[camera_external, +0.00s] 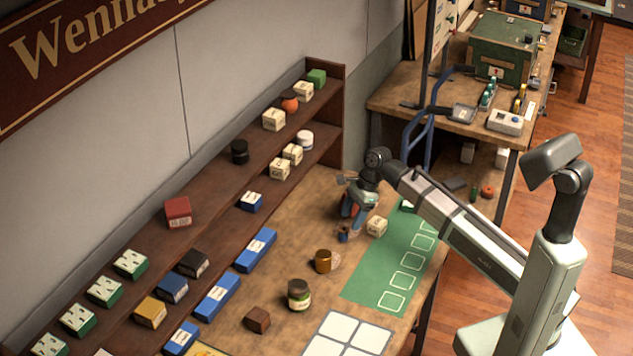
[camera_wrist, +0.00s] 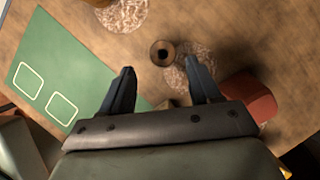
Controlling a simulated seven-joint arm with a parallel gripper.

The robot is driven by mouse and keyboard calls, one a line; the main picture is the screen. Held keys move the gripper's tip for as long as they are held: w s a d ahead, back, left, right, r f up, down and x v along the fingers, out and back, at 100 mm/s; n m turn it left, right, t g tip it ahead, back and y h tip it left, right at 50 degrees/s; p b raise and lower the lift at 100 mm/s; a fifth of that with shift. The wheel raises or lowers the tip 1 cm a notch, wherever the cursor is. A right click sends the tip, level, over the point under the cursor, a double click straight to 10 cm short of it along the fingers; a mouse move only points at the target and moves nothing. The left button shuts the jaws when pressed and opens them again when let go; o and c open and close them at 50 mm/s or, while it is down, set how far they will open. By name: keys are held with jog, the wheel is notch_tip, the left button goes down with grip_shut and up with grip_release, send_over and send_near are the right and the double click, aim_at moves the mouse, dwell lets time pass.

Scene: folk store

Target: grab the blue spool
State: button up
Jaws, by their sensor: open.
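The blue spool (camera_external: 343,235) stands on the wooden table just below my gripper (camera_external: 352,215) in the external view. In the wrist view the spool (camera_wrist: 162,53) is seen from above as a brownish round top with a dark hole. There it lies beyond the fingertips of my gripper (camera_wrist: 163,78), roughly centred between them and touching neither. My gripper is open and points down, with nothing held. The spool's blue side is hardly visible from above.
A red object (camera_wrist: 250,97) is close to the right finger in the wrist view. A cream box (camera_external: 376,226) stands right of the spool, by the green mat (camera_external: 365,288). A brown mug (camera_external: 323,261) and a jar (camera_external: 299,295) stand nearer the camera. Shelves (camera_external: 225,262) line the wall.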

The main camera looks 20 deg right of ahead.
aim_at(339, 240)
jog(key=shift+x, duration=2.85)
jog(key=shift+w+a+r, duration=0.1)
jog(key=shift+w+a, duration=0.1)
jog(key=shift+c, duration=0.3)
jog(key=c, duration=0.9)
